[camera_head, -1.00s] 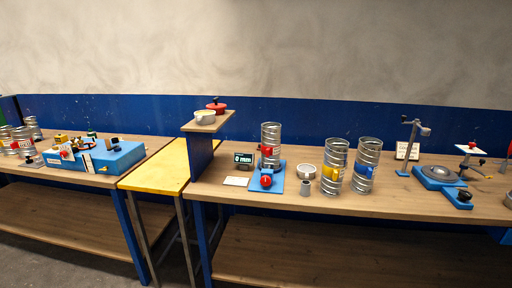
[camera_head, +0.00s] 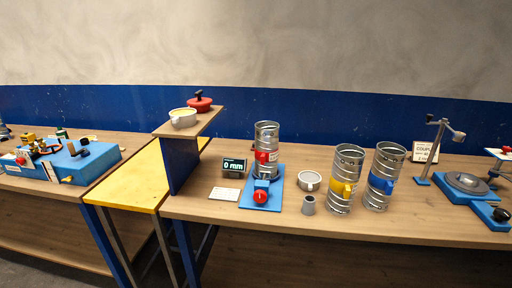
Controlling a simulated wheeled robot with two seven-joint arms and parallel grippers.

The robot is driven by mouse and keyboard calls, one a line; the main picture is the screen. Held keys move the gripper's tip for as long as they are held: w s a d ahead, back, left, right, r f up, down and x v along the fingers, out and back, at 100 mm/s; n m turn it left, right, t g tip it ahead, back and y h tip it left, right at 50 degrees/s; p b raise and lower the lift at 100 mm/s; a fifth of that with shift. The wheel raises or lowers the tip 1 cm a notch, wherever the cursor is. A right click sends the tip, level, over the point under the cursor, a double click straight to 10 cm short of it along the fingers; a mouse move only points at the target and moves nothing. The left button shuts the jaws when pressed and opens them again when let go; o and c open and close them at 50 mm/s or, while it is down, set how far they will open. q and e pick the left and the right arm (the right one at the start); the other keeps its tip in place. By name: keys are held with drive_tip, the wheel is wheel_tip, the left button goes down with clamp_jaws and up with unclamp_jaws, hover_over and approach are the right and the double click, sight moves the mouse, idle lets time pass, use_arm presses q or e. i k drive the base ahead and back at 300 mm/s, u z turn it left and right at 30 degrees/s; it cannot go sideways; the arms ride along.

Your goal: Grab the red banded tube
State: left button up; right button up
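The red banded tube (camera_head: 266,141) is a silvery ribbed metal duct with a red band and red tab around its lower middle. It stands upright on a blue fixture (camera_head: 275,188) with a red knob at its front, on the wooden bench. Neither of my grippers shows in the head view.
A yellow banded tube (camera_head: 344,179) and a blue banded tube (camera_head: 382,176) stand to the right. A white cup (camera_head: 310,181) and a small grey cylinder (camera_head: 308,205) are between. A display (camera_head: 233,167) reads 0 mm. A raised shelf (camera_head: 190,128) stands left, beside a yellow table (camera_head: 135,180).

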sight(267, 132)
drive_tip(key=z, duration=0.35)
drive_tip(key=i, duration=0.85)
drive_tip(key=z, duration=0.55)
